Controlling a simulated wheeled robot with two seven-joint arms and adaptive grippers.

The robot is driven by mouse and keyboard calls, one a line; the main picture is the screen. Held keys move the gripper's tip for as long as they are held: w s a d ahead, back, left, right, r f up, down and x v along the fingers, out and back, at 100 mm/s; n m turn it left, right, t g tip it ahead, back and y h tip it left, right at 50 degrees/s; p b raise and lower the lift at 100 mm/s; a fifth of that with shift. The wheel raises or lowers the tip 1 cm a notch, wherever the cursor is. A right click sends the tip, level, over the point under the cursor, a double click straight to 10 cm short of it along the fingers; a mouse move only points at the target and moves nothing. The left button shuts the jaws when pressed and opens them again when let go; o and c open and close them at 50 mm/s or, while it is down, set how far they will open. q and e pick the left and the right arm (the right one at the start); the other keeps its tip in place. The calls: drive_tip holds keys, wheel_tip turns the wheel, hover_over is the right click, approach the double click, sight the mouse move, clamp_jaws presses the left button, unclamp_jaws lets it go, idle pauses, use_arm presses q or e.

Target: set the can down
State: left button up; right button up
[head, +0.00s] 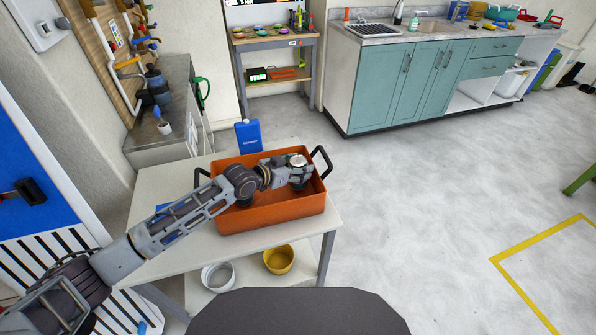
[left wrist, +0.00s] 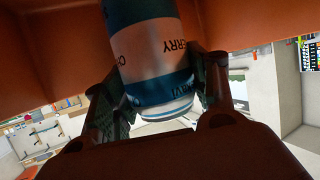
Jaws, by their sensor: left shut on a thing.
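My left gripper (head: 300,176) reaches into the orange crate (head: 270,212) on the pale table. It is shut on the can, with a finger on each side of it. In the left wrist view the can (left wrist: 155,55) is blue and white with dark lettering, between the fingers of the gripper (left wrist: 162,90). In the head view only the can's light round top (head: 297,161) shows clearly; the gripper hides most of its body. I cannot tell whether its base touches the crate floor. My right gripper is not in view.
A blue container (head: 248,137) stands behind the crate. The crate has black handles at both ends. A white bowl (head: 218,276) and a yellow bowl (head: 279,260) sit on the shelf below. Bare tabletop (head: 165,267) lies left of the crate, under my arm.

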use_arm(q)
drive_tip(key=shift+f, duration=0.8)
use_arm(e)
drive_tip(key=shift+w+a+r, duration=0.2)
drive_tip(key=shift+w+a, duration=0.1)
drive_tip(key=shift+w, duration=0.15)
use_arm(q)
drive_tip(key=shift+f, duration=0.15)
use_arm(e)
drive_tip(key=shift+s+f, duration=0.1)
use_arm(q)
drive_tip(key=o, duration=1)
drive_tip(key=shift+o, duration=1.3)
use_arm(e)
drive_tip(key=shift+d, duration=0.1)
